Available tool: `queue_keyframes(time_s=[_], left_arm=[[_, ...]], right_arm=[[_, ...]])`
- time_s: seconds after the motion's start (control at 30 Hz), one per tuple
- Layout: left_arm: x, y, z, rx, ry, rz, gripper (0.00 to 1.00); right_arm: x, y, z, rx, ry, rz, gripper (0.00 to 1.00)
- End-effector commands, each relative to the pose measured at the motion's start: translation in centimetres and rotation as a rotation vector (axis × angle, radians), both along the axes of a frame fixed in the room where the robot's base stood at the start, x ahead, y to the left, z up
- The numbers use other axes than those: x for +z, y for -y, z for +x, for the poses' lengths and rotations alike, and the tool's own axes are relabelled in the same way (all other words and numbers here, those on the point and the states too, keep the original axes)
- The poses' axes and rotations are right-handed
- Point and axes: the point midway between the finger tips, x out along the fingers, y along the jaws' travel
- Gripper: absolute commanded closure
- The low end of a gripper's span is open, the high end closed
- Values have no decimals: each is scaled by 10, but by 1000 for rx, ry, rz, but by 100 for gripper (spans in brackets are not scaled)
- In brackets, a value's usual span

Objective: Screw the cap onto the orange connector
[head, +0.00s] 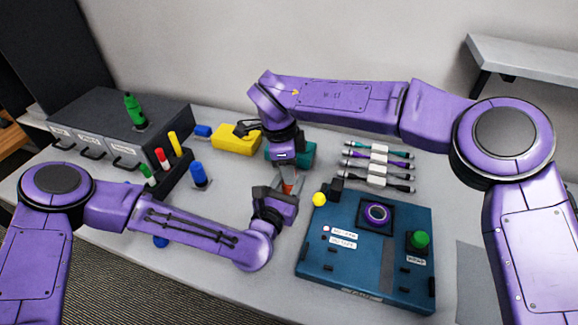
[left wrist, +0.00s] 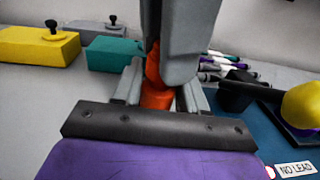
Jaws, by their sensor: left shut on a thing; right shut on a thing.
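My left gripper (head: 287,188) is low over the middle of the table and points up, shut on the orange connector (left wrist: 157,98), which stands upright between its fingers in the left wrist view. My right gripper (head: 289,172) comes down from above, directly over the left one. Its grey fingers (left wrist: 182,45) are shut on an orange piece (left wrist: 153,65), which seems to be the cap. The cap sits right on top of the connector, apparently touching it. The right fingers hide much of the cap, so I cannot tell how far it is threaded.
A blue board (head: 320,262) with a green knob (head: 419,240) and a yellow ball (head: 319,199) lies to the right. Several cables (head: 378,167) lie behind it. Yellow (head: 236,138) and teal (head: 304,152) blocks stand behind the grippers. A dark drawer box (head: 80,110) is at left.

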Motion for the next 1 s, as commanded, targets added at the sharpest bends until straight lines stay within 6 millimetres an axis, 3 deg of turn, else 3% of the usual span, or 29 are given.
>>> queue_keyframes(time_s=[1.0], left_arm=[[0, 2, -2, -7, 1, -6, 100]], right_arm=[[-17, 1, -1, 6, -4, -9, 96]])
